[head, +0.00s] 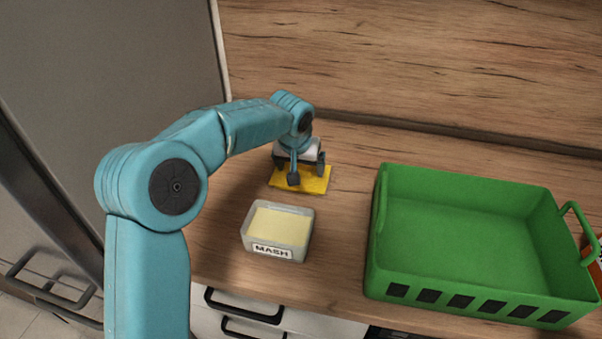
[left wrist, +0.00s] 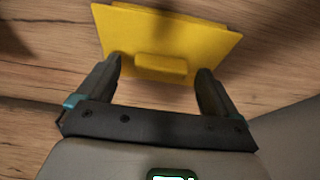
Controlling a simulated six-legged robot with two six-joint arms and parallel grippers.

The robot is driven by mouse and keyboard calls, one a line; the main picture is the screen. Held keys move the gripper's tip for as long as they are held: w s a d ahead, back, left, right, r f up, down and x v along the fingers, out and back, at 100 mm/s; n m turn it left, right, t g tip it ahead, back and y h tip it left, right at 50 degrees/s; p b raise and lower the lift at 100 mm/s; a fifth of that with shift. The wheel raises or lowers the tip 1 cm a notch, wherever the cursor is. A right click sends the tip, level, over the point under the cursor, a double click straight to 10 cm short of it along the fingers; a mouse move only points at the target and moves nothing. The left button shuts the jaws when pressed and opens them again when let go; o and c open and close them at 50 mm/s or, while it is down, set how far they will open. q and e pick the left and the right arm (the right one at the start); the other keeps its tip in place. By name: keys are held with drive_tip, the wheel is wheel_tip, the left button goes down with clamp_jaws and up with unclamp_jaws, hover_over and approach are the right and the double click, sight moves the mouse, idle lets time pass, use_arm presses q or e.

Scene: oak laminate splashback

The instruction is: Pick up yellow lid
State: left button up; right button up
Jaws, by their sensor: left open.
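The yellow lid (head: 313,183) lies flat on the wooden counter near the splashback, behind a grey container. In the left wrist view the lid (left wrist: 165,38) shows a raised block-shaped handle (left wrist: 161,67) on its top. My left gripper (head: 307,179) is over the lid from above, with its fingers open. In the left wrist view the open fingers (left wrist: 160,79) stand on either side of the handle, with gaps between them and it. I cannot tell whether the fingertips touch the lid. My right gripper is not in view.
A grey container (head: 247,235) labelled MASH, with pale yellow contents, stands in front of the lid. A large empty green basket (head: 372,265) stands to the right. The wooden splashback (head: 420,60) rises behind, and a tall grey panel (head: 110,70) is at the left.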

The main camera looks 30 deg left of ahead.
use_arm(q)
drive_tip(key=shift+f, duration=0.2)
drive_tip(key=c, duration=1.1)
drive_tip(key=shift+r, duration=0.1)
